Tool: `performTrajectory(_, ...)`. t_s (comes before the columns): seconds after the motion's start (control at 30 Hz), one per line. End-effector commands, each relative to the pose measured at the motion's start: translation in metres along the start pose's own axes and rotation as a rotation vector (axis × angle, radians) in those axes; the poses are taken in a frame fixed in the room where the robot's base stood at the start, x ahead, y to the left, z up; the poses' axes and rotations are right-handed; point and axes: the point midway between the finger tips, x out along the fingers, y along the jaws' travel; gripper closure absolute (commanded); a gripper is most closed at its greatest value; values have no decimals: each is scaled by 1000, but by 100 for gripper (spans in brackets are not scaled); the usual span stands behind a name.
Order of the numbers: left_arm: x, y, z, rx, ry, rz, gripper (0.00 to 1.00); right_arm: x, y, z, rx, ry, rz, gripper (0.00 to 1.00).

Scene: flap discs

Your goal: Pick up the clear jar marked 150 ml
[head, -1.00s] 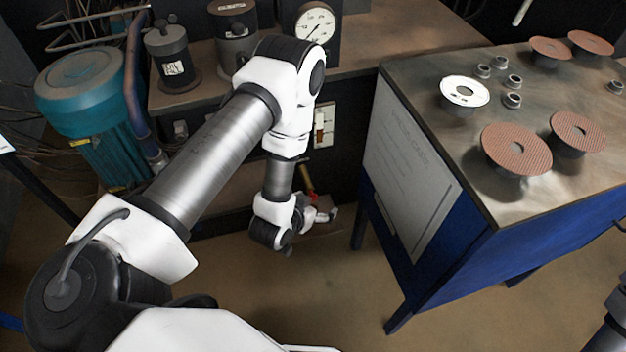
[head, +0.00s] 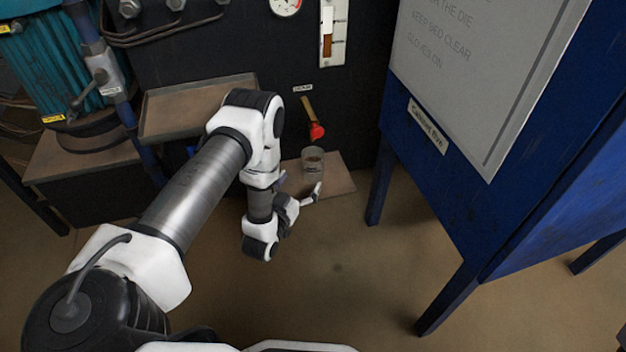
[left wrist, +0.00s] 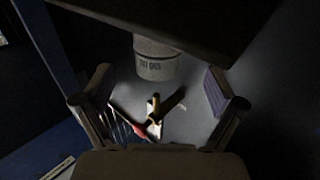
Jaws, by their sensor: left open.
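The clear jar (head: 313,160) stands on a low brown shelf (head: 340,185) against the dark machine. Its contents look brownish. In the left wrist view the jar (left wrist: 156,60) appears upside down near the top middle, with small inverted dark lettering that I cannot read surely. My left gripper (head: 311,194) is just in front of the jar in the head view, apart from it. My right gripper is in neither current view.
A lever with a red knob (head: 317,131) is on the machine wall just above the jar. A tray-like ledge (head: 190,108) juts out to the left. A blue cabinet (head: 500,240) stands to the right. Open floor (head: 340,290) lies in front.

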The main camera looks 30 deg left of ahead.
Motion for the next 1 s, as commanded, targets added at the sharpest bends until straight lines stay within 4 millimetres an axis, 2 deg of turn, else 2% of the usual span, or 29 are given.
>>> performTrajectory(0.07,11,0,1,0,4,0,5,8,0,-2,-3,6,1,60)
performTrajectory(0.2,19,0,1,0,1,0,5,14,0,-4,-6,10,2,60)
performTrajectory(0.4,52,2,4,0,3,-1,5,51,0,-13,-18,39,5,60)
performTrajectory(0.53,66,2,-1,0,0,0,5,57,0,-16,-24,48,6,60)
performTrajectory(0.73,67,2,-3,0,-2,0,5,54,0,-17,-24,49,6,60)
performTrajectory(0.93,67,2,-3,0,-2,0,76,54,0,-17,-25,49,6,60)
performTrajectory(1.0,67,2,-3,0,-2,0,77,54,0,-16,-25,48,6,60)
